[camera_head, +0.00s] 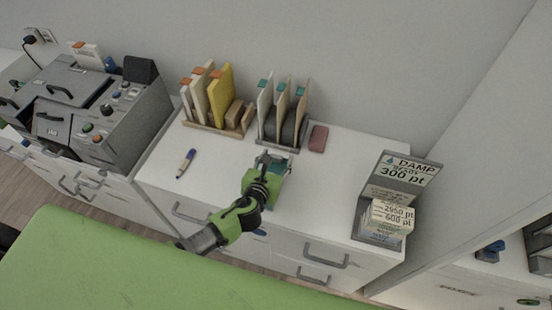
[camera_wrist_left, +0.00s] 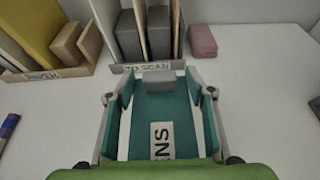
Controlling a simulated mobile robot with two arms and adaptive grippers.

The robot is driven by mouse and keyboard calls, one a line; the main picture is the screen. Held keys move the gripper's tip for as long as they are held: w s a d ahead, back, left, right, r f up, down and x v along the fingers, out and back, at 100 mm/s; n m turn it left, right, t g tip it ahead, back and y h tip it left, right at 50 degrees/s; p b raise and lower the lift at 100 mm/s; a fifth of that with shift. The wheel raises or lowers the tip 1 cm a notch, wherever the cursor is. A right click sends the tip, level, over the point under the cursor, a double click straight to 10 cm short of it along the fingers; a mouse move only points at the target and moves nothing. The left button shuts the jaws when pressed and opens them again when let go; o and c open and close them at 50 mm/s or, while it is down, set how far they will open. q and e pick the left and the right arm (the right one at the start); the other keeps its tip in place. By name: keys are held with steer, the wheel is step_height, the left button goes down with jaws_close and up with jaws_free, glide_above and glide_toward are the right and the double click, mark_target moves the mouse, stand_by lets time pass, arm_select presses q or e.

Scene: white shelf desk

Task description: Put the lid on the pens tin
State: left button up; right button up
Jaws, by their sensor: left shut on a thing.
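My left gripper (camera_head: 272,163) is over the front middle of the white desk top. In the left wrist view its two fingers (camera_wrist_left: 161,96) stand on either side of a teal, box-like thing (camera_wrist_left: 150,106) and are shut on it. A white label on it shows the letters "NS", the rest hidden by my gripper body. A small grey block (camera_wrist_left: 158,78) sits at its far end. I cannot tell whether the teal thing is the tin, its lid or both, or whether it touches the desk. My right gripper is not in view.
A wooden file rack (camera_head: 215,128) and a grey file rack (camera_head: 283,143) stand behind the gripper. A pink block (camera_head: 318,138) lies right of them. A marker (camera_head: 186,163) lies at left. A grey card holder (camera_head: 377,233) stands at right. Bare desk lies between.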

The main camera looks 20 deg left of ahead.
arm_select(q)
steer(key=o, duration=1.2)
steer(key=v, duration=1.2)
steer(key=shift+s, duration=0.1)
